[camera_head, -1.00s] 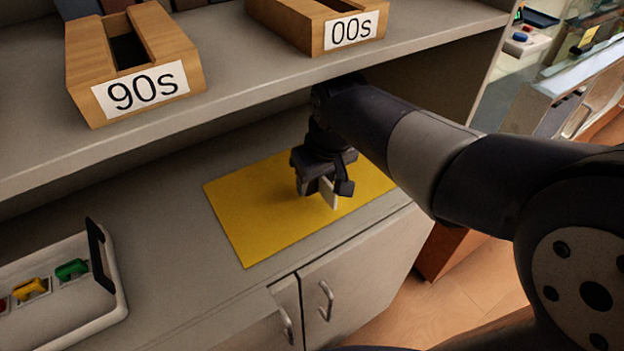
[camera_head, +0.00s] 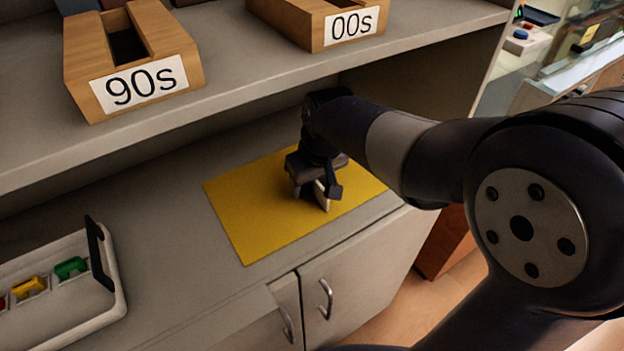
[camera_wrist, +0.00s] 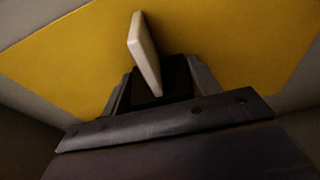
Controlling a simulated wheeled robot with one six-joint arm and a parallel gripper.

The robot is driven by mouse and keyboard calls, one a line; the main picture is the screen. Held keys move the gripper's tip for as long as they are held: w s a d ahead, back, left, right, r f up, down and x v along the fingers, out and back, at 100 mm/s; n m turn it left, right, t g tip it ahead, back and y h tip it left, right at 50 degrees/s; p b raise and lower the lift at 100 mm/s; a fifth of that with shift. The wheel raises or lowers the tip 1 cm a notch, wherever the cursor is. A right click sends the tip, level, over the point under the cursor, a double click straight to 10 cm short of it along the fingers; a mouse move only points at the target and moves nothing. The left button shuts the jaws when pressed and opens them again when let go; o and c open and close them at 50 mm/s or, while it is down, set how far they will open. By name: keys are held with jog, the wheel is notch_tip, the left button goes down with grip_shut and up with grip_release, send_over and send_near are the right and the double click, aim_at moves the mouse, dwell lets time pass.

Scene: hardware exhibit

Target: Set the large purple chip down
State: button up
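My gripper (camera_head: 318,192) is over the yellow mat (camera_head: 245,215), pointing down. It is shut on a flat, pale, off-white piece (camera_head: 322,196), which stands on edge below the fingers. The wrist view shows the same pale piece (camera_wrist: 145,52) jutting out from between the fingers over the yellow mat (camera_wrist: 70,60). A dark shadow lies close beside its far end; I cannot tell if it touches the mat. No purple chip shows in either view.
A white tray (camera_head: 75,320) with small coloured pieces and a black handle stands at the lower left. Wooden boxes marked 90s (camera_head: 185,50) and 00s (camera_head: 312,30) sit on the shelf (camera_head: 240,82) above. The mat's left part is clear.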

jog(key=o, duration=0.4)
jog(key=shift+c, duration=0.2)
